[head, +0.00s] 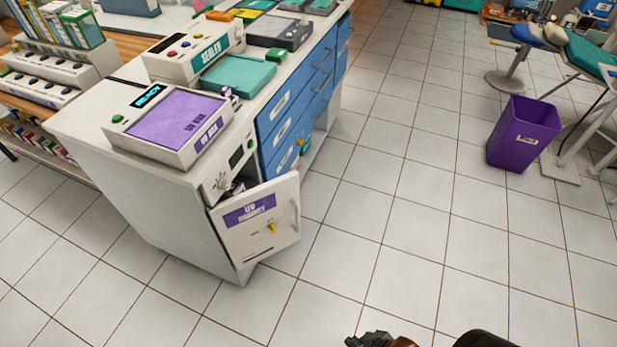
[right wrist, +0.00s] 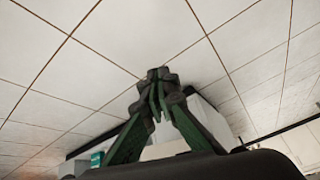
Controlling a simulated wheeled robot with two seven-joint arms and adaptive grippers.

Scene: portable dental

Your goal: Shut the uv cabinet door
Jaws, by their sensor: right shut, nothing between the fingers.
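The UV cabinet door (head: 257,220) is a white panel with a purple label, a handle at its right edge and a yellow key or knob. It stands partly open at the front of the white cabinet (head: 160,207), swung out to the right, and a dark gap shows above its top edge. My right gripper (head: 372,340) is at the bottom edge of the head view, apart from the door, over the floor. In the right wrist view my right gripper (right wrist: 158,92) has its green fingers together with nothing between them. My left gripper is not in view.
The UV box (head: 175,125) with a purple lid sits on the counter above. Blue drawers (head: 298,100) are right of the door. A purple bin (head: 520,133) stands at the right. The tiled floor between is clear.

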